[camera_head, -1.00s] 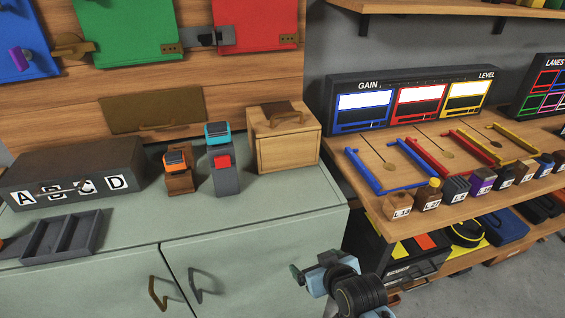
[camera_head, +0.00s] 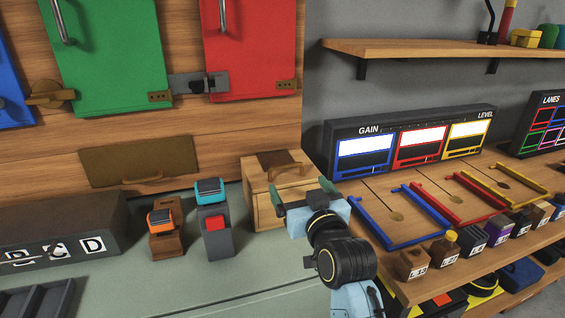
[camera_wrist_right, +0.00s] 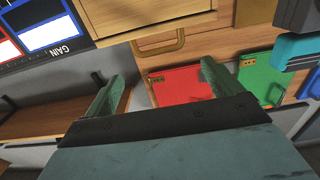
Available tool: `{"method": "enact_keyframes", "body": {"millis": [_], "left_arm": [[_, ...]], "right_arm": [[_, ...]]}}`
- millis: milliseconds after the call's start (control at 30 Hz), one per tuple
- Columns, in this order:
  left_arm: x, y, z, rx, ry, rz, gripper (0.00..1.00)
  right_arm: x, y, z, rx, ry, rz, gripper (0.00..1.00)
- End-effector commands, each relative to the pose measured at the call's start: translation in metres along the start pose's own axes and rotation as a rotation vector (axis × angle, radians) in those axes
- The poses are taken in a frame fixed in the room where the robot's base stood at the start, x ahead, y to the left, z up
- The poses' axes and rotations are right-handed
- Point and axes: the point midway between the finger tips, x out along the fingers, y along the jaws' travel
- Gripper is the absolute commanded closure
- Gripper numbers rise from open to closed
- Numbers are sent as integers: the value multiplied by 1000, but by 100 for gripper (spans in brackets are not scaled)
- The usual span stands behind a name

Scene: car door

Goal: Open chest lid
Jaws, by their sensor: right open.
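The chest is a small light-wood box (camera_head: 256,208) on the right end of the green cabinet top. Its lid is shut, with a dark brown patch and a brass-coloured handle (camera_head: 285,171) on it. In the wrist view the chest (camera_wrist_right: 150,14) is at the top, with the handle (camera_wrist_right: 160,46) above the gap between my fingers. My right gripper (camera_head: 303,192) is in front of the chest's right side in the head view and hides part of it. Its green fingers (camera_wrist_right: 162,76) are spread, with nothing between them. My left gripper is not in view.
Left of the chest stand a grey block with a red button and teal top (camera_head: 215,222) and a brown block with an orange top (camera_head: 164,236). To the right, a wooden shelf (camera_head: 395,290) holds coloured frames and small bottles. A red door (camera_head: 250,50) hangs on the wall behind.

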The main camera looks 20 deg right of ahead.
Motion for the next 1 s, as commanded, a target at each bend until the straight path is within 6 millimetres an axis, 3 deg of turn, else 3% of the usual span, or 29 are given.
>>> {"method": "enact_keyframes", "body": {"millis": [500,700,1000], "left_arm": [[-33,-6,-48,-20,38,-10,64],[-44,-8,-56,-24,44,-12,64],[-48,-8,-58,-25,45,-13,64]], "right_arm": [[95,0,1,1,-1,-1,9],[113,0,1,0,-2,0,9],[118,0,1,0,-3,0,9]]}}
